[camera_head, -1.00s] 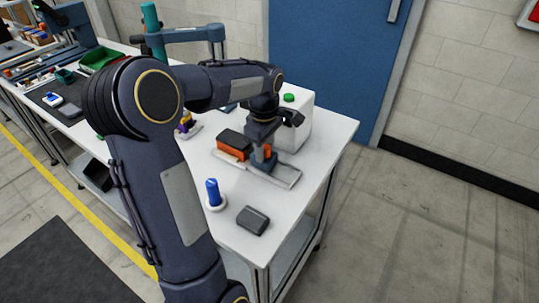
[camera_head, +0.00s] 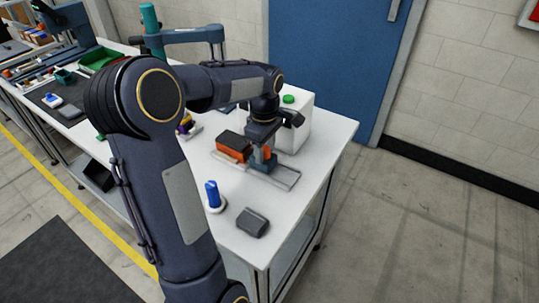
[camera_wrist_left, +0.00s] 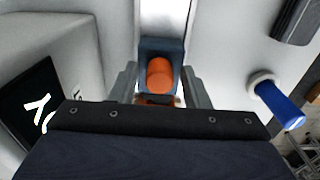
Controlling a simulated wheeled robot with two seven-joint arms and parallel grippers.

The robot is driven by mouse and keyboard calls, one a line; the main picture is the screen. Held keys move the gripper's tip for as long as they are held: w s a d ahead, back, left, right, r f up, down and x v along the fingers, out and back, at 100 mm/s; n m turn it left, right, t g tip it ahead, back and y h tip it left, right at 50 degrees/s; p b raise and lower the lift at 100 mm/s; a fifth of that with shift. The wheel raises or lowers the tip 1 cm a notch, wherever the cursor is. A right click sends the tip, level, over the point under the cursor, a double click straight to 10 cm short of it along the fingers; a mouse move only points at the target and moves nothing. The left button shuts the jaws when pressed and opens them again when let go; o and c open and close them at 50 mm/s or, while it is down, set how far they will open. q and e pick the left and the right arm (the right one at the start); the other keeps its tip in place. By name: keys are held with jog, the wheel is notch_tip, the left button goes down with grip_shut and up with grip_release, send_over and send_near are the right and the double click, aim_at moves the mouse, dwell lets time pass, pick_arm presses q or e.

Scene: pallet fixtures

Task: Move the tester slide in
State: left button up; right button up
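The tester slide (camera_head: 262,164) is a small blue-grey carriage with an orange post, on a pale metal rail on the white table. Behind it to the left on the same rail stands an orange and black block (camera_head: 232,146). My left gripper (camera_head: 267,152) reaches down over the slide from above. In the left wrist view the round orange post (camera_wrist_left: 160,75) stands on the blue carriage (camera_wrist_left: 161,47), with my left fingers (camera_wrist_left: 160,88) close against both sides. The fingertips are partly hidden. My right gripper is not seen.
A white box with a green button (camera_head: 288,98) stands just behind the rail. A blue knob on a white base (camera_head: 212,195) and a dark grey box (camera_head: 252,222) stand nearer the front. The rail's right end and the table's right edge are clear.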

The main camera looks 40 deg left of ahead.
pick_arm(q)
jog(key=shift+r+p, duration=0.45)
jog(key=shift+p, duration=0.15)
notch_tip(320, 180, up, 6)
jog(key=p, duration=0.4)
jog(key=shift+p, duration=0.3)
jog(key=shift+d, duration=0.1)
jog(key=s+d+r+m+t+h, duration=0.2)
jog(key=s+d+m+t, duration=0.3)
jog(key=s+d+m, duration=1.2)
jog(key=shift+s+d+m+h, duration=0.3)
jog(key=shift+s+m+h, duration=0.1)
jog(key=shift+s+h, duration=0.6)
jog(key=shift+s+t, duration=0.1)
jog(key=shift+t, duration=0.2)
